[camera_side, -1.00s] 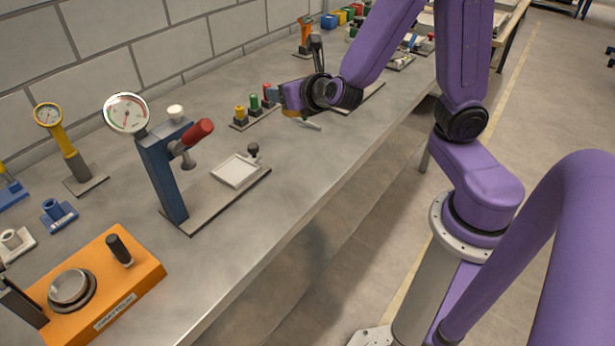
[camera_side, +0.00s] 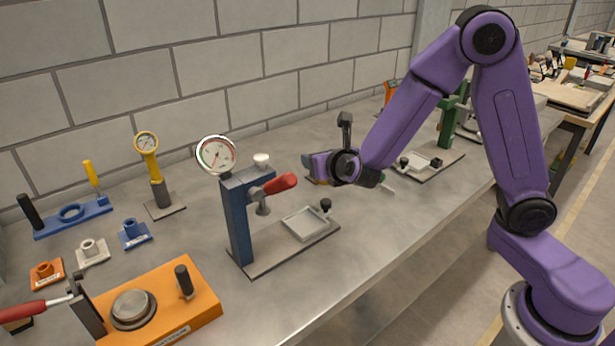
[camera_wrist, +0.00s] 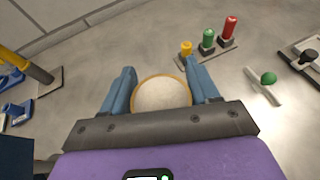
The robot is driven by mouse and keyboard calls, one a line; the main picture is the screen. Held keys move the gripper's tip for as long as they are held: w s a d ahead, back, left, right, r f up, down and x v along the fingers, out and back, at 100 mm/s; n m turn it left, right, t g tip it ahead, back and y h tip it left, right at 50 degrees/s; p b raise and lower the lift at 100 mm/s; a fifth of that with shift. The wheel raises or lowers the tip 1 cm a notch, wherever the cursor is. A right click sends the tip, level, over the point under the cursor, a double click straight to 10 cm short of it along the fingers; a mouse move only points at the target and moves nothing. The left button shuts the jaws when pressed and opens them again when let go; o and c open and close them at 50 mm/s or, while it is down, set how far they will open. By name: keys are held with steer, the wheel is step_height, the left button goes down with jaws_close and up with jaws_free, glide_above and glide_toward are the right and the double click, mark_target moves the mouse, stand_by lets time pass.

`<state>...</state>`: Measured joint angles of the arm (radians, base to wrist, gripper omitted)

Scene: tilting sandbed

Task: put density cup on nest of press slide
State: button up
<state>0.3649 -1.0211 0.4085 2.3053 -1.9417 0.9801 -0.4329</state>
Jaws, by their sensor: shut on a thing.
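The density cup (camera_wrist: 162,93), a round tan-rimmed cup with a pale, sand-like top, is between the blue fingers of my gripper (camera_wrist: 162,88) in the wrist view. My gripper is shut on it. In the side view my gripper (camera_side: 307,164) is in the air above the bench, right of the blue press (camera_side: 238,215) with a dial and red handle. The press slide (camera_side: 306,223), a pale square plate with a raised rim and black knob, lies on the press's base, lower in the picture than my gripper. The cup is mostly hidden in the side view.
A green press (camera_side: 447,125) with a similar pale plate (camera_side: 425,163) stands farther right. Yellow, green and red pegs (camera_wrist: 208,40) show in the wrist view. An orange base (camera_side: 160,305) and a yellow-handled gauge (camera_side: 150,160) stand left. Bare bench lies along the front.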

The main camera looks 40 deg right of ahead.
steer(key=w+f, duration=0.3)
steer(key=w, duration=0.1)
steer(key=w+a+f, duration=0.1)
steer(key=w+f, duration=0.2)
steer(key=w, duration=0.1)
steer(key=w+f, duration=0.2)
steer(key=w, duration=0.2)
steer(key=shift+a+f, duration=0.15)
steer(key=shift+f, duration=0.25)
steer(key=shift+w+f, duration=0.2)
steer(key=shift+f, duration=1.55)
steer(key=shift+f, duration=0.15)
steer(key=o, duration=1.2)
